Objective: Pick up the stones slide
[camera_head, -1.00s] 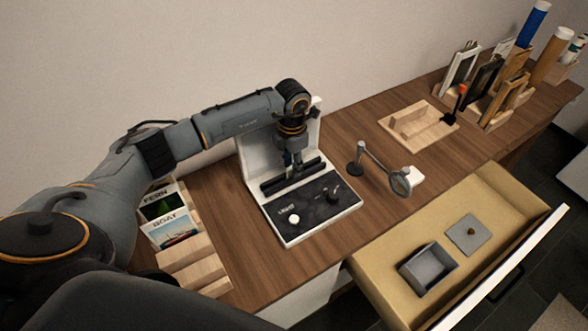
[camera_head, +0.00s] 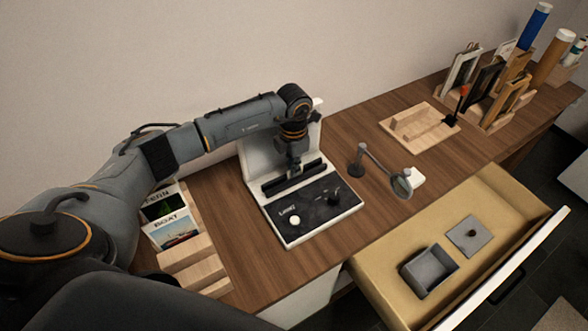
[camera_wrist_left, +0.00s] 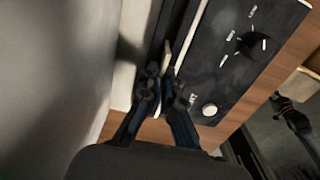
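No slide readable as the stones slide shows. My left gripper (camera_head: 294,168) points down at the black slotted holder (camera_head: 268,187) of the white-framed viewer device. In the left wrist view, its dark fingers (camera_wrist_left: 164,86) are close together over the slot. A thin tan edge (camera_wrist_left: 168,52) stands between or just beyond them; I cannot tell what it belongs to or whether they grip it.
The device's dark panel (camera_head: 312,210) carries a white knob. A magnifier on a jointed stand (camera_head: 401,186) is to its right. A wooden tray (camera_head: 425,135) and upright frames stand farther back. An open drawer (camera_head: 385,285) juts out in front, holding a grey box (camera_head: 430,268) and lid.

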